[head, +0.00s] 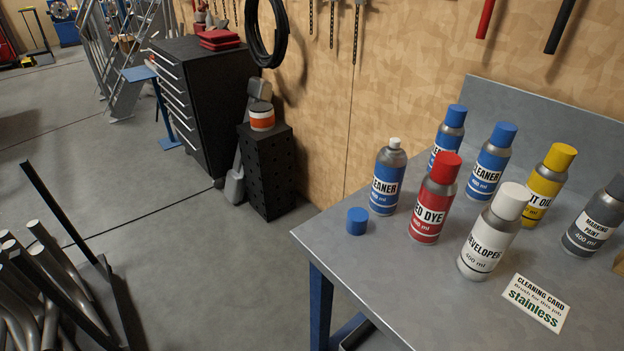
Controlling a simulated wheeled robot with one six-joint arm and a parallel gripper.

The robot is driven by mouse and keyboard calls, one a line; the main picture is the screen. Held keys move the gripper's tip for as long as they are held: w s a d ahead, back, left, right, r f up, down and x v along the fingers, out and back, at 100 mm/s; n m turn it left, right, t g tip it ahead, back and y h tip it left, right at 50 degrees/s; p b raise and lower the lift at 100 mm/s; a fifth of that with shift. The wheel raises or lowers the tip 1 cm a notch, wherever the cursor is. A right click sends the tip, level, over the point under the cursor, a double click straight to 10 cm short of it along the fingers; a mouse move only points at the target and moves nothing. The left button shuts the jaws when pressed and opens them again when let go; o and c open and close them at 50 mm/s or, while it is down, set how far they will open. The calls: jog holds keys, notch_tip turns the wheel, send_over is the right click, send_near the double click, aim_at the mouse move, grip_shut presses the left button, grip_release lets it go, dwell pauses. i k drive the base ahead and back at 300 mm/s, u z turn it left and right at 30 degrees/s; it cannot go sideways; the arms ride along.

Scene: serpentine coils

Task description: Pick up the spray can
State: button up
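Several spray cans stand upright on a grey metal workbench (335,240) at the right. A blue cleaner can (386,183) without its cap, white nozzle showing, stands at the left of the group. A loose blue cap (357,221) lies beside it. A red dye can (432,204) and a white developer can (489,240) stand in front. Two capped blue cleaner cans, one farther back (447,136) and one nearer (489,164), stand behind. A yellow oil can (547,186) and a grey marking paint can (595,222) stand at the right. My gripper is not in view.
A cleaning card (536,302) reading "stainless" lies at the bench front. A black tool cabinet (200,95) and a perforated black stand (267,170) stand by the wall. Metal tubes (40,285) fill the lower left. The floor between is open.

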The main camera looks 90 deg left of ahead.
aim_at(391, 164)
jog(key=u, duration=2.7)
jog(key=i, duration=0.5)
jog(key=z, duration=0.05)
jog(key=k, duration=0.5)
jog(key=z, duration=1.1)
jog(key=k, duration=0.9)
jog(key=u, duration=0.85)
jog(key=i, duration=0.85)
jog(key=z, duration=0.05)
